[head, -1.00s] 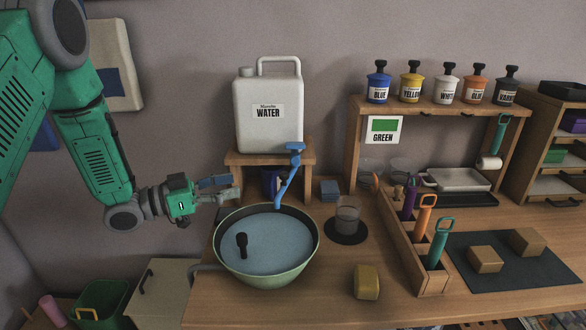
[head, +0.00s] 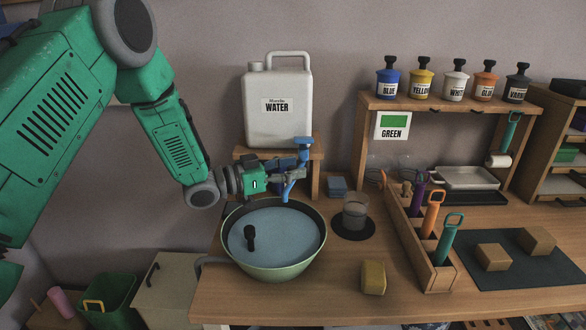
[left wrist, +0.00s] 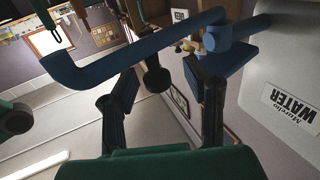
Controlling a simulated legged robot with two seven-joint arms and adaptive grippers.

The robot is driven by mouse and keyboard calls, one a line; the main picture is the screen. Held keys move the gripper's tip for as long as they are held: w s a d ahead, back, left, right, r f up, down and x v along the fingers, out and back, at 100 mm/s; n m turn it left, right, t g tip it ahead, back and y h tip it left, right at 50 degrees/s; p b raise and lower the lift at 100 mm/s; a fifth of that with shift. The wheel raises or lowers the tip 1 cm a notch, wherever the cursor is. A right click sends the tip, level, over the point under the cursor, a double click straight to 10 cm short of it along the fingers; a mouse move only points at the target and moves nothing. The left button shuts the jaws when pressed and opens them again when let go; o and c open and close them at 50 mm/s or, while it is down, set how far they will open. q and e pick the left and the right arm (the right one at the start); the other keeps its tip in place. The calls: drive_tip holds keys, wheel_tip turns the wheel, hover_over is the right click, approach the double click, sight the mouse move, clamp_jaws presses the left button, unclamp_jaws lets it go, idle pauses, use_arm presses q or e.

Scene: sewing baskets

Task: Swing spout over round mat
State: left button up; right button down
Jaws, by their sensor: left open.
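The blue spout (head: 289,188) comes from the tap by the white water jug (head: 279,115) and points down over the green bowl (head: 273,268). In the left wrist view the spout (left wrist: 130,50) runs across just ahead of the fingers. My left gripper (head: 297,173) is at the spout in the head view, partly covering it. In the left wrist view my left gripper (left wrist: 165,85) has its fingers spread, with nothing clamped between them. Whether a finger touches the spout I cannot tell. The round dark mat (head: 367,234) lies right of the bowl, under a clear glass (head: 355,212). My right gripper is out of view.
A wooden stand (head: 316,168) carries the jug. A blue sponge-like block (head: 338,187) lies behind. The table between bowl and mat is clear.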

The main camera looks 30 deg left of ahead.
use_arm(q)
clamp_jaws()
